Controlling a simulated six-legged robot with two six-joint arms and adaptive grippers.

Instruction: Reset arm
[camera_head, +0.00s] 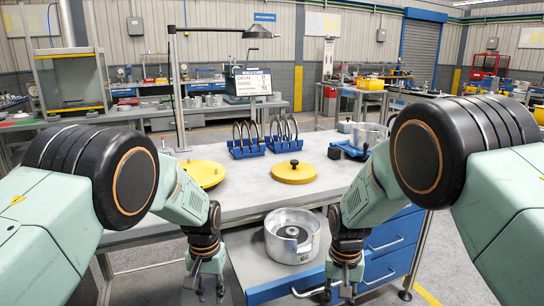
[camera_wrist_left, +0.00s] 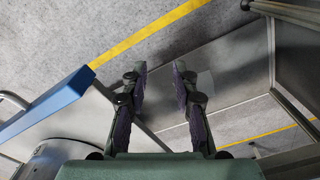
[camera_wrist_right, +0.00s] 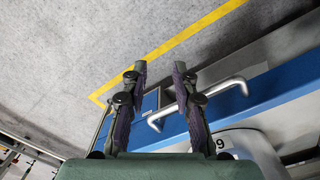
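My left gripper (camera_head: 207,288) hangs low in front of the workbench, left of the pulled-out drawer. In the left wrist view its two fingers (camera_wrist_left: 160,70) are apart with nothing between them and floor beyond. My right gripper (camera_head: 346,288) hangs low near the right front corner of the drawer. In the right wrist view its fingers (camera_wrist_right: 160,70) are also apart and hold nothing; a drawer handle (camera_wrist_right: 197,104) shows behind them, and I cannot tell whether they touch it. Both forearms point downward.
The grey bench (camera_head: 240,195) carries two yellow discs (camera_head: 294,172) (camera_head: 205,173), blue racks with rings (camera_head: 247,148), a lamp (camera_head: 258,32) and a metal pot (camera_head: 369,135).

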